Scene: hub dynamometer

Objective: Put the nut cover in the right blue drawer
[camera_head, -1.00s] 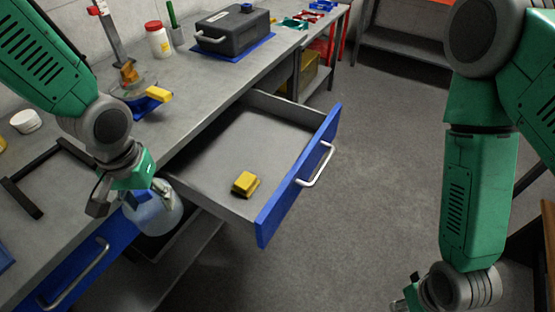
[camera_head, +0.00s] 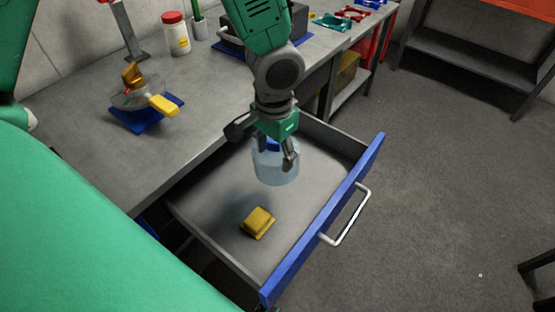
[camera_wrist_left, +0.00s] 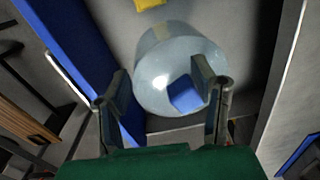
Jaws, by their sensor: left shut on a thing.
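The nut cover (camera_head: 272,166) is a clear, pale blue, cup-like piece. My left gripper (camera_head: 268,148) is shut on it and holds it over the open right blue drawer (camera_head: 322,232), toward the drawer's back part. In the left wrist view the cover (camera_wrist_left: 160,52) sits between the two fingers of my left gripper (camera_wrist_left: 163,100), with a blue patch showing on it. Whether it touches the drawer floor is unclear. A yellow block (camera_head: 257,223) lies on the drawer floor nearer the front. My right gripper is out of the head view.
The grey workbench (camera_head: 190,115) holds a device on a blue base (camera_head: 148,115) with a yellow handle and a white jar with a red lid (camera_head: 176,34). A dark case stands behind my left arm. Open floor lies right of the drawer.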

